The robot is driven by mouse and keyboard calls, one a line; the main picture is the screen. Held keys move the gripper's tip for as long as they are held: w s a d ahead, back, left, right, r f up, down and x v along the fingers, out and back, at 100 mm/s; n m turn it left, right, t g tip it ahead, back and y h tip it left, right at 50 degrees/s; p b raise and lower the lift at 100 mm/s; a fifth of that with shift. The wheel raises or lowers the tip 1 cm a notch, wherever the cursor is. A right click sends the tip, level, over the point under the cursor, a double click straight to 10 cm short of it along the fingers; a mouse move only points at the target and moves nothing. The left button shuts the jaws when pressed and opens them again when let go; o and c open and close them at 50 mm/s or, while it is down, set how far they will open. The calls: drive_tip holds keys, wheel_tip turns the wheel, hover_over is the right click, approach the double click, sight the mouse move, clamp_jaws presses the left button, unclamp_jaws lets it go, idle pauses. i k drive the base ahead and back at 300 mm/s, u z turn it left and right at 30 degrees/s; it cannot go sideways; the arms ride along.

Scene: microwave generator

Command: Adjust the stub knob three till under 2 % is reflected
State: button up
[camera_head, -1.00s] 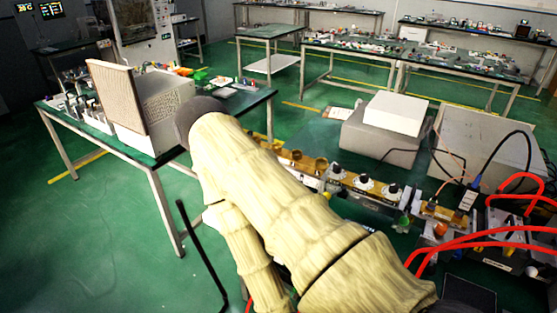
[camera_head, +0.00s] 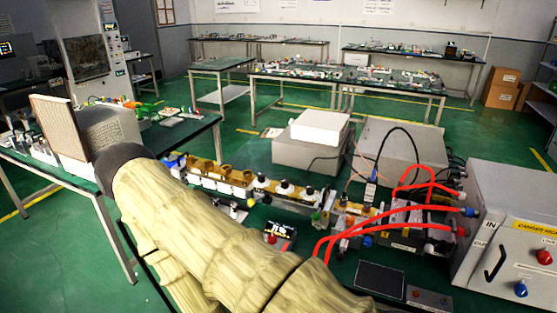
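A brass waveguide section with three dark knobs on white dials sits mid-bench in the head view: a left knob (camera_head: 260,181), a middle knob (camera_head: 284,187) and a right knob (camera_head: 308,192). I cannot tell which is stub knob three, as no number is legible. My arm in its beige sleeve fills the lower left foreground, in front of the bench. My gripper is not in view, so its state and its distance from the knobs do not show. No reflected-power reading can be made out.
A grey cabinet (camera_head: 520,245) with a danger label stands at right. Red cables (camera_head: 345,232) arch across the bench toward it. A small device with a red knob (camera_head: 280,236) lies before the knobs. White and grey boxes (camera_head: 318,128) stand behind. A side table (camera_head: 205,132) is at left.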

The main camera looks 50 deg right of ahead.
sight(261, 176)
drive_tip(key=z, duration=0.9)
